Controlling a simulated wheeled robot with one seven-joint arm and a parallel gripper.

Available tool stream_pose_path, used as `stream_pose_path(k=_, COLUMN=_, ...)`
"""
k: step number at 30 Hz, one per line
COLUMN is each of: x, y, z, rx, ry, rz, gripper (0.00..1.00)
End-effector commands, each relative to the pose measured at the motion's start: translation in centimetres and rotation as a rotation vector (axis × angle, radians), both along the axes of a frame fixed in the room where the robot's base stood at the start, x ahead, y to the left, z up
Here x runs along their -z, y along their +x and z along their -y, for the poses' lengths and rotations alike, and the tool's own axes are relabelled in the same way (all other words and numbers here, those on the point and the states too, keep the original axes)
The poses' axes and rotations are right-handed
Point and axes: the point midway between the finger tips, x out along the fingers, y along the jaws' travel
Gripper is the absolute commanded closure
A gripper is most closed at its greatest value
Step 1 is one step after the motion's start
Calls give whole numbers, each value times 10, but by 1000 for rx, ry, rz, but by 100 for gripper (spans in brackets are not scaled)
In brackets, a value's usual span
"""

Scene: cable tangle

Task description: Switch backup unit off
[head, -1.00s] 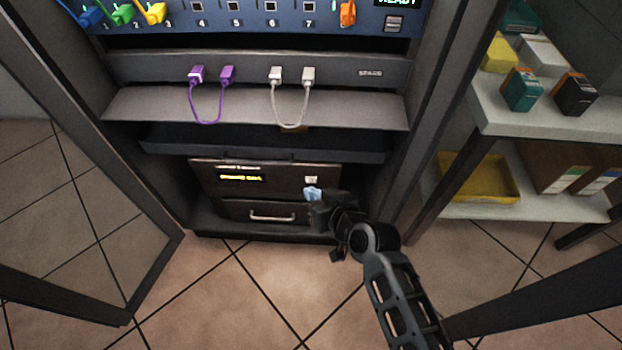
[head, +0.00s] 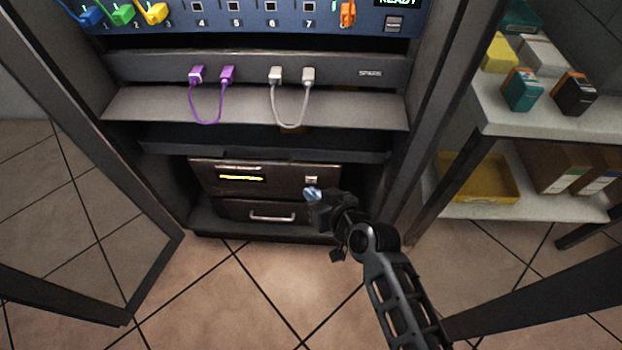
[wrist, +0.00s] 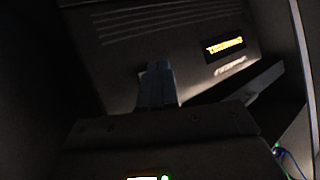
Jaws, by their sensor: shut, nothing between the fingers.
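The backup unit (head: 215,185) is a dark box low in the rack, with a lit yellow display (head: 240,178) and a small pale switch (head: 311,180) at its upper right. Its display also shows in the wrist view (wrist: 225,47), where the lettering is blurred. My gripper (head: 312,193) is shut and empty, its bluish fingertips just below the switch in the head view. I cannot tell whether they touch the unit's face. In the wrist view my fingers (wrist: 157,84) point at the dark front, and the switch is not visible there.
A drawer handle (head: 272,217) lies below the unit's face. Above are a shelf (head: 250,108) with a purple cable (head: 207,121) and a white cable (head: 290,122), and a blue panel (head: 290,22). An open door (head: 75,200) stands left; shelving (head: 545,120) with boxes stands right.

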Motion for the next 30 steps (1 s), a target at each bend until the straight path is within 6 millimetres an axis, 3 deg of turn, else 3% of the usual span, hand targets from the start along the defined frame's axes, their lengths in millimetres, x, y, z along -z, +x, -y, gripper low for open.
stream_pose_path(k=30, x=0, y=10, z=0, rx=0, ry=0, rz=0, gripper=100)
